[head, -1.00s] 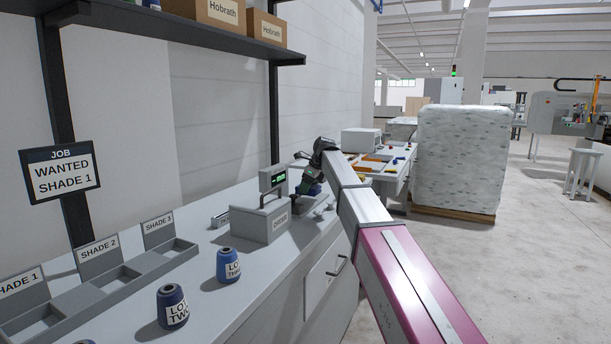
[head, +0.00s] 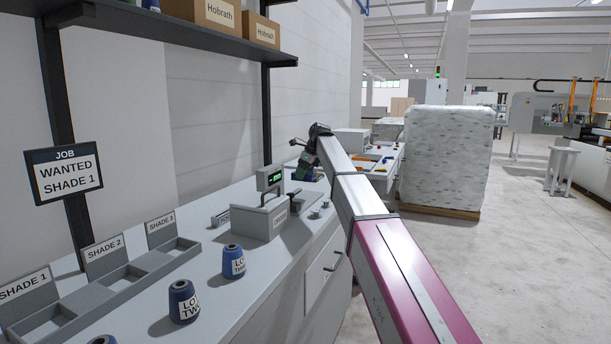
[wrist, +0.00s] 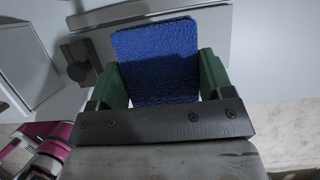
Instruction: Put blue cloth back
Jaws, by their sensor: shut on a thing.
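The blue cloth (wrist: 157,60) is a textured blue rectangle with rounded corners in the wrist view. My gripper (wrist: 160,72) has its two green fingers on either side of the cloth and is shut on it. In the head view my gripper (head: 305,168) is small, over the far end of the grey bench, beyond the scale. The cloth is too small and too covered by the arm to make out clearly there.
A scale with a green display (head: 270,180) stands on the bench (head: 205,275). Blue cones marked LOT TWO (head: 183,300) and LOT THREE (head: 233,261) stand nearer. Shade trays (head: 125,275) line the wall below a shelf (head: 150,22). A wrapped pallet (head: 447,155) stands right of the arm.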

